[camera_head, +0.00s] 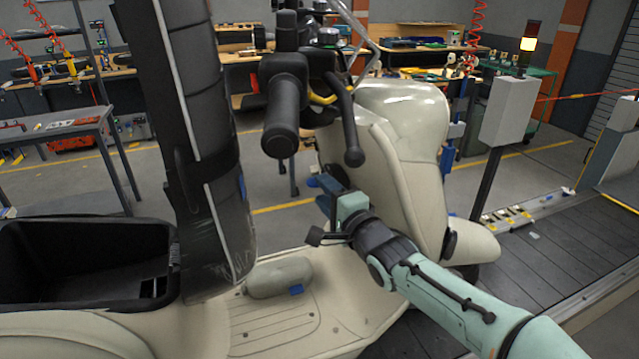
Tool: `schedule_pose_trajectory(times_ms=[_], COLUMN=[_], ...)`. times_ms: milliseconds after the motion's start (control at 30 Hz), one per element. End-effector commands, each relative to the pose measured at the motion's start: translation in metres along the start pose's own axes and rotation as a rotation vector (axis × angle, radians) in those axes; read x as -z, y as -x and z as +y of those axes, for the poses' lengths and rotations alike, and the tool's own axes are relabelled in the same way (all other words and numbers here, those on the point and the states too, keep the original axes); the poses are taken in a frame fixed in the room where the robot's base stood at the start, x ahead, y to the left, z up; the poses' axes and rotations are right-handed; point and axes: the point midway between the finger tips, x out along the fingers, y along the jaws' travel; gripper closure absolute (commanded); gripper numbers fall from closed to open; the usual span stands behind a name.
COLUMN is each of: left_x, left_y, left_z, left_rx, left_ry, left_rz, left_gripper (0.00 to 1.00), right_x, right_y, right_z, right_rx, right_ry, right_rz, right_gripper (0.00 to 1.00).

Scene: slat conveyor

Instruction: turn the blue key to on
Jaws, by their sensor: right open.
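A cream scooter stands in front of me, with its front shield (378,165) right of centre. My right gripper (325,195) is at the inner side of this shield, below the handlebar. Its jaws are open and point away from me to the left. A small bright blue spot (313,182) shows just left of the fingers; I cannot tell whether it is the key or something behind. The key switch cannot be made out, and its position cannot be read. My left gripper is out of view.
The black handlebar grip (284,105) and brake lever (351,130) hang above my right gripper. The raised black seat (190,130) stands at left beside the open black storage bin (70,228). The footboard (275,322) lies below. A grey control box (505,110) stands at right.

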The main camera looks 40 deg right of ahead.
Motion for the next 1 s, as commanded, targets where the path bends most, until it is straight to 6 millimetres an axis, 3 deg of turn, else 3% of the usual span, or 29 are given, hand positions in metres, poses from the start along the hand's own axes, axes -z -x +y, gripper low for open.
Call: schedule_pose_trajectory(times_ms=[200,600,733,933,1000], left_x=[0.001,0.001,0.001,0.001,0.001], left_y=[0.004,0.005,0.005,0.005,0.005], left_z=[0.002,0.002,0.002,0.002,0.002], left_rx=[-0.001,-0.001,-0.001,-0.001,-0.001], left_ry=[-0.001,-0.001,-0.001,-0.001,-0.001], left_rz=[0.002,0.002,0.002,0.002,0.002], left_gripper=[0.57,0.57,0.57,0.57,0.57], right_x=[0.000,0.000,0.000,0.000,0.000], right_y=[-0.026,-0.033,-0.032,-0.032,-0.032], right_z=[0.000,0.000,0.000,0.000,0.000], right_rx=[-0.001,0.000,0.000,0.000,0.000], right_ry=[-0.001,-0.001,-0.001,-0.001,-0.001], right_rz=[0.001,0.000,0.000,0.000,0.000], right_gripper=[0.60,0.60,1.00,0.97,1.00])
